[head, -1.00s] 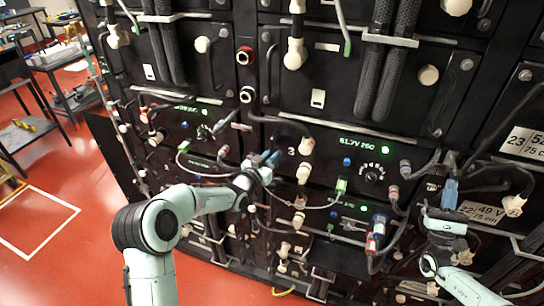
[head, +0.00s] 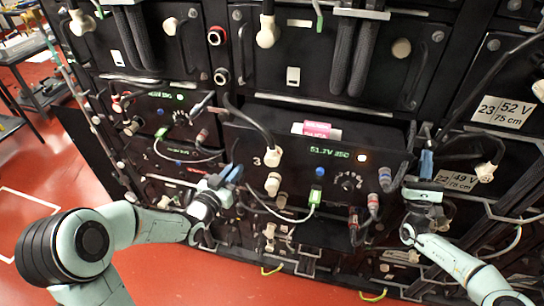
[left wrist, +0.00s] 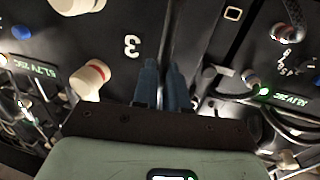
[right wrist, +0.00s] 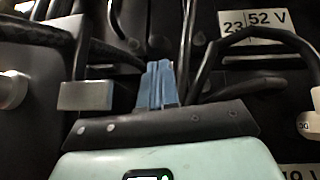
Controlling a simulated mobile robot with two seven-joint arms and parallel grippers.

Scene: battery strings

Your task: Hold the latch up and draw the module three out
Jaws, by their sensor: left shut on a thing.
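Module three (head: 330,175) is a black box with a white "3", a green display and several connectors. It stands out from the rack, with a strip of its top and a pink label (head: 317,130) showing. My left gripper (head: 236,173) is at its left side. In the left wrist view its blue fingers (left wrist: 161,85) are shut on a dark upright bar (left wrist: 165,35), seemingly the module's handle. My right gripper (head: 426,163) is at the module's right edge. In the right wrist view its fingers (right wrist: 158,84) are together beside a grey metal block (right wrist: 85,96). I cannot make out the latch for certain.
Black and grey cables hang around module three's front and beside my right gripper. Another module (head: 165,112) is on the left, and a larger one (head: 330,62) is above. Labels "23 52 V" (head: 505,111) and "22 49 V" (head: 458,180) are at right. Red floor is clear in front.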

